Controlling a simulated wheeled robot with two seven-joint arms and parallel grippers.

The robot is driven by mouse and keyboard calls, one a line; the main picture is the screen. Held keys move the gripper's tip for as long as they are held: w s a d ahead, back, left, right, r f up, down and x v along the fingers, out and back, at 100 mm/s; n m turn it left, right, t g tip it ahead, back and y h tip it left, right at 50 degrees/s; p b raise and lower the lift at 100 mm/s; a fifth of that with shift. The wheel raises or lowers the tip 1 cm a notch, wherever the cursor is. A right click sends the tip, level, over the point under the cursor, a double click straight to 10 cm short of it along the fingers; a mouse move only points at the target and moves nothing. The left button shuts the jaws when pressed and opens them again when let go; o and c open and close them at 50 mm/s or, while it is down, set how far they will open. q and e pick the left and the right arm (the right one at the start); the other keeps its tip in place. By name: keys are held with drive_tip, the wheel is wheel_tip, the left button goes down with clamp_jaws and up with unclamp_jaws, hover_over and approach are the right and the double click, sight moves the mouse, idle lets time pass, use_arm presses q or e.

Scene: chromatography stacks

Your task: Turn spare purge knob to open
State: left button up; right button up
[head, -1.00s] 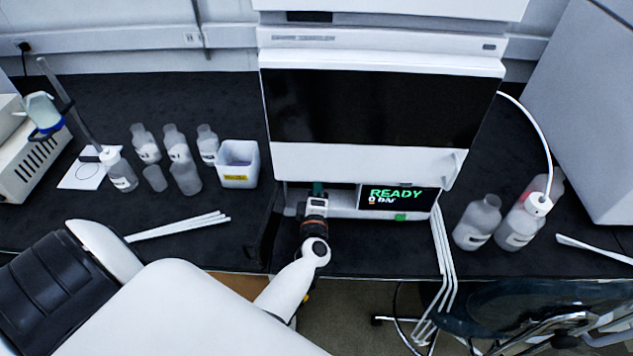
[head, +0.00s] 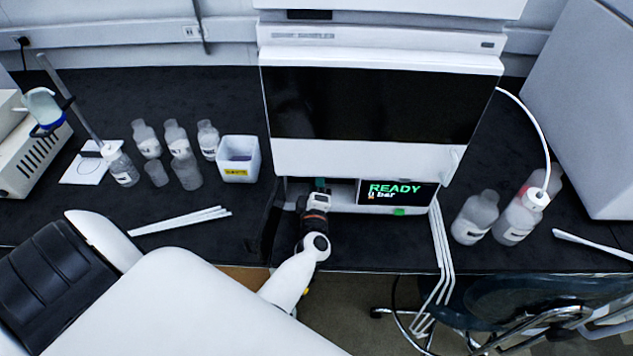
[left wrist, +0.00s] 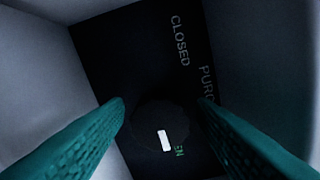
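The spare purge knob (left wrist: 152,118) is a dark round knob on a black panel in the left wrist view. Its white pointer mark (left wrist: 163,141) lies at its lower side, beside a partly hidden green label (left wrist: 179,151) ending in "EN". The word CLOSED (left wrist: 180,41) is printed in white above. My left gripper (left wrist: 162,103) has its teal fingers on either side of the knob, with gaps showing. In the head view, this gripper (head: 320,186) reaches into the recess below the instrument's white front, hiding the knob there. My right gripper is in neither view.
The display (head: 397,194) right of the gripper reads READY and 0 bar. A white bin (head: 238,172) and several bottles stand to the left. Bottles (head: 474,218) and white tubes (head: 441,250) are at the right. The recess walls (left wrist: 35,75) enclose the fingers closely.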

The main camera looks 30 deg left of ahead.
use_arm(q)
drive_tip(key=p+v, duration=0.2)
drive_tip(key=v, duration=1)
idle(0.5)
